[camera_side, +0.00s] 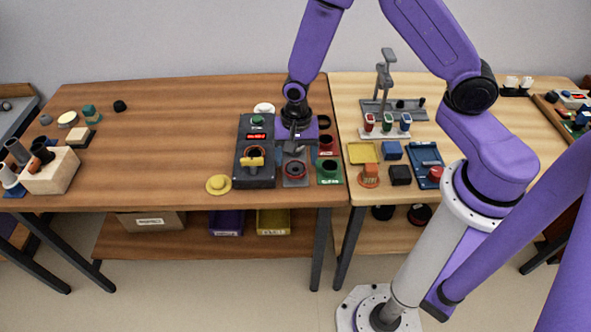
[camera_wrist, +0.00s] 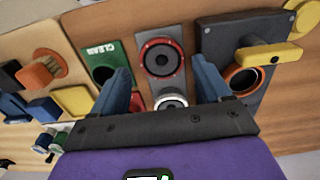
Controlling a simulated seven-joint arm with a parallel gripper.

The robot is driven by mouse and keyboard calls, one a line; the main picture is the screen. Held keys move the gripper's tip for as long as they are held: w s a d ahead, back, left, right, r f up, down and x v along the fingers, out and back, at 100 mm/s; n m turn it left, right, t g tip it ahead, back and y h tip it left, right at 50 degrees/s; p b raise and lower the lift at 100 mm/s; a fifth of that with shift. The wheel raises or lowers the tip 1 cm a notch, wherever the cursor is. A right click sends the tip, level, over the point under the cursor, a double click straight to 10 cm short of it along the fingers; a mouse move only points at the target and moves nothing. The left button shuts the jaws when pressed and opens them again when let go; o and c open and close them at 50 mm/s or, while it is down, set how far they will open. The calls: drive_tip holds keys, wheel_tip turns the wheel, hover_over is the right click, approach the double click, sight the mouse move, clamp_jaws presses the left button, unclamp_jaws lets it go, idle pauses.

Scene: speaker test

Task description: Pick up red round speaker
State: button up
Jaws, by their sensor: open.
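The red-rimmed round speaker (camera_wrist: 162,58) has a dark cone and sits on a grey plate. In the side view the red-rimmed round (camera_side: 295,169) shows on its grey plate near the table's front edge. My gripper (camera_side: 294,148) is above the table, just behind that plate. In the wrist view my gripper (camera_wrist: 160,66) has its two blue fingers spread wide, one on each side of the speaker in the picture, with nothing between them. I cannot tell the height gap. A white-rimmed round part (camera_wrist: 170,102) shows closer to the gripper's body.
A dark box (camera_side: 255,150) with a yellow handle stands close on the left. A green plate (camera_side: 329,172) marked CLEAN with a dark round opening is close on the right. A yellow round piece (camera_side: 218,184) lies further left. The table's middle left (camera_side: 165,160) is clear.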

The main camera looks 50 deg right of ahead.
sight(295, 168)
drive_tip(key=shift+w+f, duration=0.15)
drive_tip(key=shift+f, duration=2)
drive_tip(key=c, duration=0.8)
drive_tip(key=shift+o, duration=0.2)
drive_tip(key=shift+r, duration=0.1)
